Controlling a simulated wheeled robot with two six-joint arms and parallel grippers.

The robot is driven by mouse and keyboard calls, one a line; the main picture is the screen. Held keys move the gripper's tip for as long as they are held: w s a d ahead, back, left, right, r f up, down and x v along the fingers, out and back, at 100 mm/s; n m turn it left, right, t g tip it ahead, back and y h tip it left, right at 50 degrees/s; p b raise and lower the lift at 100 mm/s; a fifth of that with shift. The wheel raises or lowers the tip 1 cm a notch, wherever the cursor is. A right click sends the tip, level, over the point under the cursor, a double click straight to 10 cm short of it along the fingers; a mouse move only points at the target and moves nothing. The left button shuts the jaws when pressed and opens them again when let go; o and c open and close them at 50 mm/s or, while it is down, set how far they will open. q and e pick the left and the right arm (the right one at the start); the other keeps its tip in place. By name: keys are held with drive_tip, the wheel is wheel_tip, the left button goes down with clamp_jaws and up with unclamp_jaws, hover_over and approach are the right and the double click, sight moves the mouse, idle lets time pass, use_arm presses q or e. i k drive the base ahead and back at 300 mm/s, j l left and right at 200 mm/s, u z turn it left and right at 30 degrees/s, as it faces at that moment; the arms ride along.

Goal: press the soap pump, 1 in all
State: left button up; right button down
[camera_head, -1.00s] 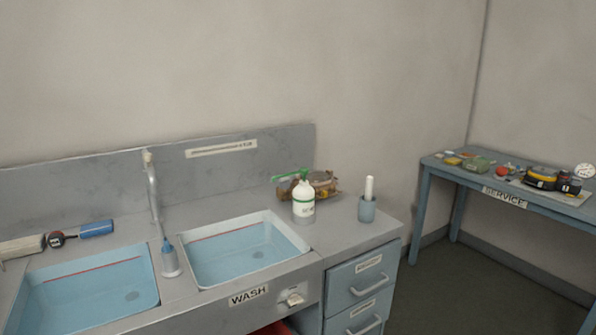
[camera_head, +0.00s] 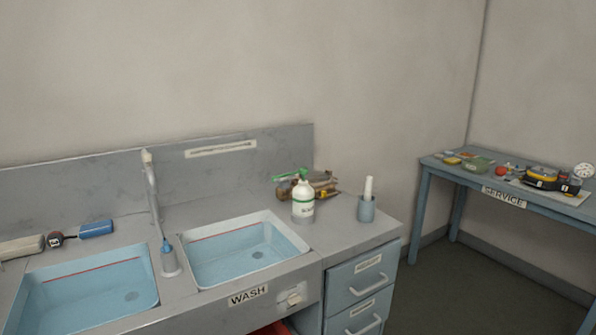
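I cannot tell from this view whether the pump is pressed down. Neither of my grippers shows in the head view.
Two blue basins, the left (camera_head: 85,291) and the right (camera_head: 240,252), flank a tall tap (camera_head: 152,195). A cup with a white stick (camera_head: 366,210) stands right of the bottle. Brown clutter (camera_head: 325,184) lies behind it. A service table (camera_head: 433,168) stands far right.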

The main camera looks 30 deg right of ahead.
sight(303, 170)
drive_tip(key=i+l+u, duration=0.1)
drive_tip(key=l, duration=0.35)
drive_tip(key=i+l+u, duration=0.1)
drive_tip(key=l, duration=0.4)
drive_tip(key=i+l, duration=0.15)
drive_tip(key=l, duration=0.35)
drive_tip(key=i+l+u, duration=0.15)
drive_tip(key=l, duration=0.35)
drive_tip(key=l+u, duration=0.1)
drive_tip(key=l, duration=0.35)
drive_tip(key=i, duration=0.05)
